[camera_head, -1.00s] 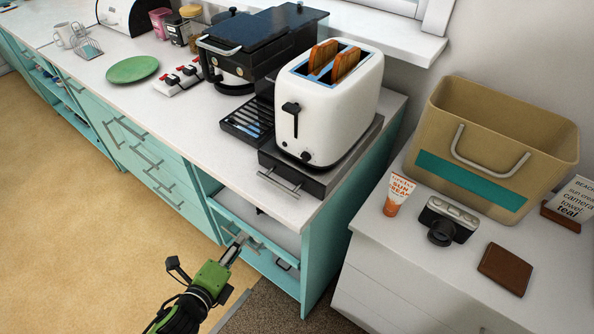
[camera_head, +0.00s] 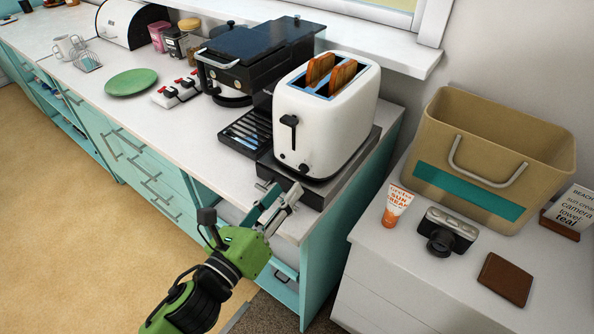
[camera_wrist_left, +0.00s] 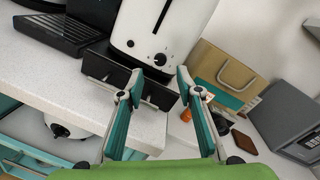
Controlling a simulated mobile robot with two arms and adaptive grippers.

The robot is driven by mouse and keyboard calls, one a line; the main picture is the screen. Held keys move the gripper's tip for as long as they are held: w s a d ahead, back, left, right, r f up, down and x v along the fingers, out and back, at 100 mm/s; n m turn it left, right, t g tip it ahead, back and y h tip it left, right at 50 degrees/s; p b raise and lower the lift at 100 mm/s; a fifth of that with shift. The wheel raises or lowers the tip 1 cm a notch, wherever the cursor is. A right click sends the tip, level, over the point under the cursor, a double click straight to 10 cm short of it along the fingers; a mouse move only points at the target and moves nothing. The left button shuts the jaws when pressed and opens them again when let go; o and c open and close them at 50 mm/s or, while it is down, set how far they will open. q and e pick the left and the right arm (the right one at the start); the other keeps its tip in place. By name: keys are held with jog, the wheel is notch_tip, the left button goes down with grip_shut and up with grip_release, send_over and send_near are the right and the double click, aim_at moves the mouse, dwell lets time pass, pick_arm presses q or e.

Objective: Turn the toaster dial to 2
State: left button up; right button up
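The white toaster (camera_head: 325,125) stands on a dark drawer box (camera_head: 350,158) near the counter's right end, with two toast slices (camera_head: 330,75) in its slots. Its black dial (camera_head: 304,168) is low on the front face; it also shows in the left wrist view (camera_wrist_left: 160,59). The dial's setting is too small to read. A black lever (camera_head: 290,125) is higher on the same face. My left gripper (camera_head: 280,202) is in front of and below the dial, apart from it. In the wrist view its two fingers (camera_wrist_left: 159,87) are spread and empty. My right gripper is not in view.
A black drip grate (camera_head: 245,135) and coffee machine (camera_head: 260,60) stand left of the toaster. A lower white cabinet at right holds a tan basket (camera_head: 490,135), sunscreen tube (camera_head: 396,205), camera (camera_head: 447,232) and brown wallet (camera_head: 506,278). The counter's front edge is below my gripper.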

aim_at(302, 171)
pick_arm(q)
jog(key=x, duration=0.6)
jog(key=shift+d+p, duration=0.1)
jog(key=shift+p, duration=0.3)
grip_shut()
